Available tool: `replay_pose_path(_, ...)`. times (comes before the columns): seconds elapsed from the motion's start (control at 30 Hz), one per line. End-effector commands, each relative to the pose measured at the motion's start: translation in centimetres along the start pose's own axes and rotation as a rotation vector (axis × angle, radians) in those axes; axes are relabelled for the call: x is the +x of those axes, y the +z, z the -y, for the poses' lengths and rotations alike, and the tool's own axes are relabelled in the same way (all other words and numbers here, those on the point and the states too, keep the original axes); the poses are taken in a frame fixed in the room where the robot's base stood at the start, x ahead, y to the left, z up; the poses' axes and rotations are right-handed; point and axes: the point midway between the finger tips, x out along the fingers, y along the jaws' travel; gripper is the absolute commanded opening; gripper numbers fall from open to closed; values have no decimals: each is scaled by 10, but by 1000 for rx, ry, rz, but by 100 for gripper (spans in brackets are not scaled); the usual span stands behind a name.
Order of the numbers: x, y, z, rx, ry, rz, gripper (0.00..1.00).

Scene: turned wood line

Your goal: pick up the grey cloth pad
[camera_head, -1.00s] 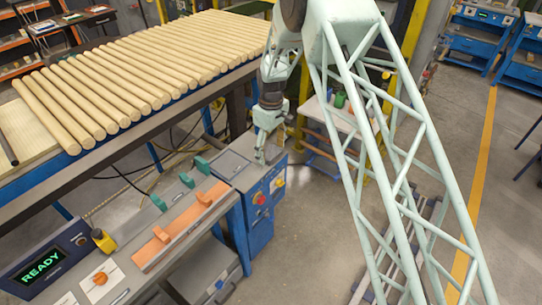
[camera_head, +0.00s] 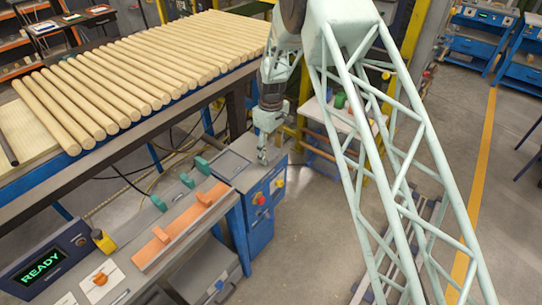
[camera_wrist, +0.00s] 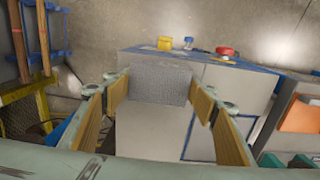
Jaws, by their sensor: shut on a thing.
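The grey cloth pad (camera_wrist: 160,84) shows in the wrist view as a textured grey rectangle between the tips of my fingers. My gripper (camera_wrist: 158,98) is shut on it, with a tan-padded finger on each side. In the head view my gripper (camera_head: 263,156) is over the right end of the grey bench, above the blue control cabinet (camera_head: 262,222). The pad cannot be made out in the head view. I cannot tell whether the pad still touches the bench top.
A red button (camera_wrist: 228,51) and a yellow control (camera_wrist: 165,43) are on the cabinet's front edge. An orange fixture (camera_head: 160,250) and teal clamps (camera_head: 187,181) stand left of my gripper. Wooden rods (camera_head: 110,90) lie behind on a conveyor. Floor at the right is mostly clear.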

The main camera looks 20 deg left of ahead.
Motion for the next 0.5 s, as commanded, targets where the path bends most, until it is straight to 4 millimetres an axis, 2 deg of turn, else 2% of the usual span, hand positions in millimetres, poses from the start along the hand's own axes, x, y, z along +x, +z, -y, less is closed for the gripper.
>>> replay_pose_path(0.27,-1,0,0,0,0,0,42)
replay_pose_path(0.5,-10,0,0,0,0,-1,42)
